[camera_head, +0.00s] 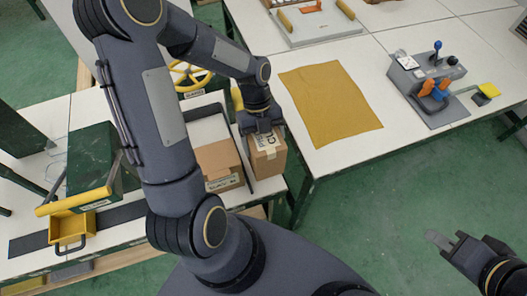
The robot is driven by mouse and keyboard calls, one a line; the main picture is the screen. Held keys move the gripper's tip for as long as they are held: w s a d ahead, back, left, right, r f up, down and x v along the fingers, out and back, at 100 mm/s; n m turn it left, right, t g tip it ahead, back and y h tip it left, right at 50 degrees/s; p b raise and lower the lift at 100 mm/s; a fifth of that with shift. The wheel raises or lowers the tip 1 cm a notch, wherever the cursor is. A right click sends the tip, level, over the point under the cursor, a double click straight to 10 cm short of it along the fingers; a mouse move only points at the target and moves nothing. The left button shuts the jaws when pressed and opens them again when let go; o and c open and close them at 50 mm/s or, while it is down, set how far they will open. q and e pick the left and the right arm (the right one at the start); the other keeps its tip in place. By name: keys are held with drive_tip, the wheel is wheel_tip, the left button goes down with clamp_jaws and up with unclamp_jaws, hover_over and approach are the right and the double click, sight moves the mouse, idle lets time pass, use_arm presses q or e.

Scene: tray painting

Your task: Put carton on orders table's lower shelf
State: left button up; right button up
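A small brown carton (269,164) with a printed label stands upright at the right end of the left table (120,236), beside a dark rail. A wider brown carton (218,160) is left of that rail. My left gripper (262,134) points down at the top of the small carton, touching or very close to it; its fingertips are not clear enough to show whether it grips. My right gripper (446,238) is open and empty over the floor at lower right. A wooden lower shelf (130,268) shows in part under the left table; my arm hides much of it.
A green box (92,160) and a yellow bin (72,226) are on the left table. Green floor is clear between the tables.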

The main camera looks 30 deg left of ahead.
use_arm(q)
drive_tip(key=shift+f, duration=2.55)
drive_tip(key=o, duration=1.3)
drive_tip(key=shift+f, duration=0.1)
drive_tip(key=shift+o, duration=0.2)
drive_tip(key=v, duration=1)
drive_tip(key=shift+w+a+r, duration=0.1)
drive_tip(key=shift+r, duration=0.25)
drive_tip(key=shift+a+r, duration=0.2)
drive_tip(key=shift+r, duration=0.55)
drive_tip(key=s+r+n, duration=0.1)
drive_tip(key=n, duration=0.1)
drive_tip(key=r+n+t, duration=0.1)
drive_tip(key=r+n, duration=0.1)
drive_tip(key=s+r+n+t, duration=0.1)
drive_tip(key=r+n, duration=0.1)
drive_tip(key=shift+s+d, duration=0.2)
drive_tip(key=shift+s, duration=0.2)
drive_tip(key=s+d+r+n+t, duration=0.2)
drive_tip(key=s+n, duration=0.3)
drive_tip(key=n, duration=0.6)
drive_tip(key=s+d+r+n+t, duration=0.2)
drive_tip(key=s+n, duration=0.4)
drive_tip(key=n, duration=0.4)
drive_tip(key=r+t, duration=0.1)
drive_tip(key=t, duration=0.1)
drive_tip(key=shift+s+n+t, duration=0.3)
drive_tip(key=shift+s+n, duration=0.05)
drive_tip(key=shift+n, duration=0.05)
